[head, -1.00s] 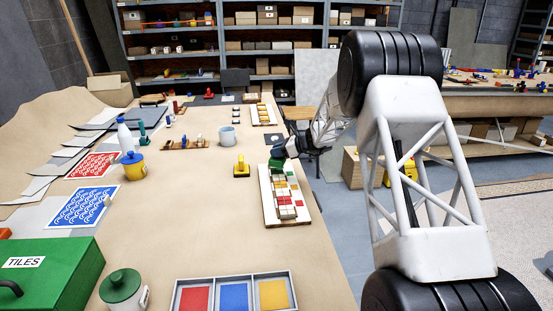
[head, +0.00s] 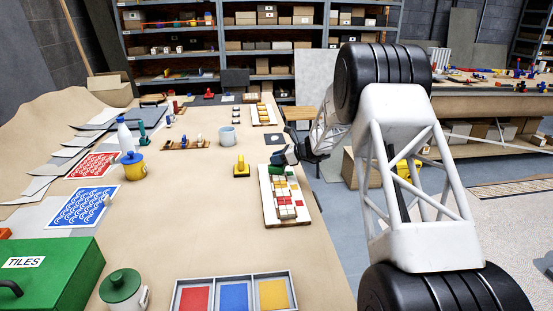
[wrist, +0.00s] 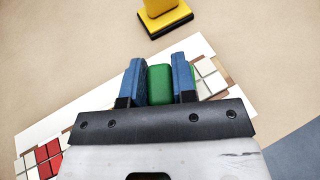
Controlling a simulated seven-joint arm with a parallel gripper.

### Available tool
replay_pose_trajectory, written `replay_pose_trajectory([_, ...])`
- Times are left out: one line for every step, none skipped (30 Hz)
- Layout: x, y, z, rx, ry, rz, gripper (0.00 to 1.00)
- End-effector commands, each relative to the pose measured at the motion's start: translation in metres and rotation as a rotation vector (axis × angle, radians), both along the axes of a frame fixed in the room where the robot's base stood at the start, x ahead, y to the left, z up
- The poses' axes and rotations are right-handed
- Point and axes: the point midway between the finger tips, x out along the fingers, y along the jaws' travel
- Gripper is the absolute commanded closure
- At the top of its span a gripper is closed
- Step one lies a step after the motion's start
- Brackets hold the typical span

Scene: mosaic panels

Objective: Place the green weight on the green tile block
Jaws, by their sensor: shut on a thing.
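My gripper (wrist: 158,82) is shut on the green weight (wrist: 160,86), which shows between its two blue fingers in the wrist view. In the head view my gripper (head: 282,157) is over the far end of a white mosaic panel (head: 270,215) on the table. A small green patch (head: 277,169) shows just below the gripper there. I cannot tell whether it is the weight or the green tile block. The fingers and weight hide the panel spot beneath them in the wrist view, so contact cannot be told.
A yellow weight (head: 241,170) stands left of the panel. A grey mug (head: 227,136) is behind it. A tray with red, blue and yellow sections (head: 234,277) is at the front. The table's right edge is close to the panel. Bare table lies left of the panel.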

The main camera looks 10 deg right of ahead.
Motion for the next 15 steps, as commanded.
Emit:
replay_pose_trajectory([0.0002,0.0000,-0.0004,0.000,-0.001,0.000,1.00])
replay_pose_trajectory([-0.0001,0.0000,-0.0016,0.000,0.000,0.000,0.73])
replay_pose_trajectory([0.0000,0.0000,-0.0013,0.000,0.000,0.000,0.67])
replay_pose_trajectory([0.0000,0.0000,-0.0013,0.000,0.000,0.000,0.62])
replay_pose_trajectory([-0.0001,0.0000,-0.0014,0.000,0.000,0.000,0.58])
replay_pose_trajectory([0.0000,0.0000,-0.0013,0.000,0.000,0.000,0.52])
replay_pose_trajectory([0.0000,0.0000,-0.0013,0.000,0.000,0.000,0.49])
replay_pose_trajectory([0.0000,0.0000,-0.0013,0.000,0.000,0.000,0.49])
replay_pose_trajectory([0.0000,0.0000,-0.0013,0.000,0.000,0.000,0.49])
replay_pose_trajectory([0.0000,0.0000,-0.0013,0.000,0.000,0.000,0.49])
replay_pose_trajectory([0.0000,0.0000,-0.0013,0.000,0.000,0.000,0.49])
replay_pose_trajectory([0.0000,0.0000,-0.0013,0.000,0.000,0.000,0.49])
replay_pose_trajectory([0.0000,0.0000,-0.0013,0.000,0.000,0.000,0.49])
replay_pose_trajectory([0.0000,0.0000,-0.0012,0.000,0.000,0.000,0.49])
replay_pose_trajectory([0.0000,-0.0001,-0.0009,0.000,0.000,0.000,0.49])
